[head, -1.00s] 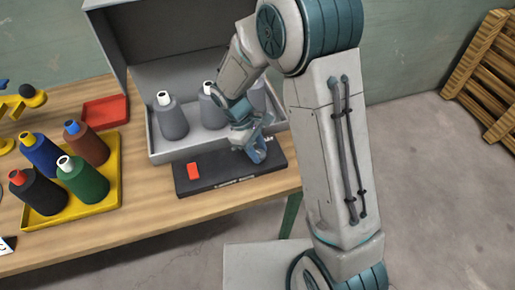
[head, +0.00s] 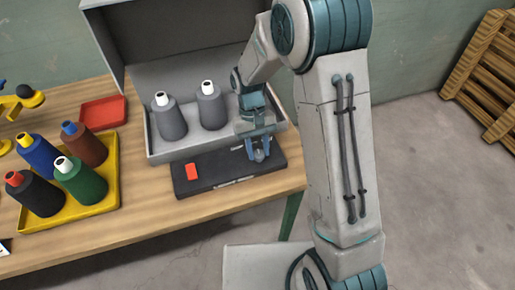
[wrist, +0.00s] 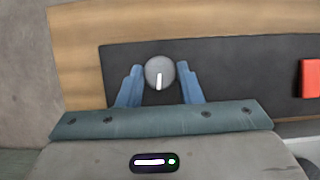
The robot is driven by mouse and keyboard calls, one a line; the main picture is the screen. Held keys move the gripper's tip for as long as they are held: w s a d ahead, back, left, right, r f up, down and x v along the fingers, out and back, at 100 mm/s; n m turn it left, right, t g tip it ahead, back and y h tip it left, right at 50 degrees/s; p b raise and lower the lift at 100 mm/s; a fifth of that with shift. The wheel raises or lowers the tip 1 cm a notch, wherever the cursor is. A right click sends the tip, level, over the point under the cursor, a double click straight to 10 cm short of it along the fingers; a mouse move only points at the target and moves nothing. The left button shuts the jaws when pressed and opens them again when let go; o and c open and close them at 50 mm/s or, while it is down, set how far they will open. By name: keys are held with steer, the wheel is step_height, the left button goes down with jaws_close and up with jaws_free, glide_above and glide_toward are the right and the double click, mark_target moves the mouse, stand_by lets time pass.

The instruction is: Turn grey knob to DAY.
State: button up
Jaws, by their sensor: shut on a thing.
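The grey knob (wrist: 159,70) shows in the wrist view as a round disc with a white pointer line. The line points down in that picture, towards my gripper's palm. My gripper (wrist: 160,82) is shut on the knob, with one blue finger at each side of it. In the head view my gripper (head: 259,153) is at the right part of the black panel (head: 217,176) and hides most of the knob. The panel's lettering is too small to read, so I cannot tell which label the pointer faces.
A red switch (head: 191,171) sits on the panel's left part. Behind it, a grey tray (head: 163,154) holds grey bottles (head: 170,122). A yellow tray (head: 111,190) with several coloured bottles and a red tray (head: 104,111) stand left. The front strip of the table is clear.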

steer(key=m+y, duration=0.1)
steer(key=m, duration=0.1)
steer(key=m+y, duration=0.1)
steer(key=m, duration=0.2)
steer(key=shift+w+d, duration=0.1)
steer(key=shift+d, duration=0.1)
stand_by(0.4)
steer(key=o, duration=1)
steer(key=shift+c, duration=0.2)
steer(key=shift+r, duration=0.1)
steer(key=v, duration=1.3)
steer(key=shift+w+d+r+b, duration=0.15)
steer(key=shift+r+b, duration=0.2)
steer(key=shift+b, duration=0.05)
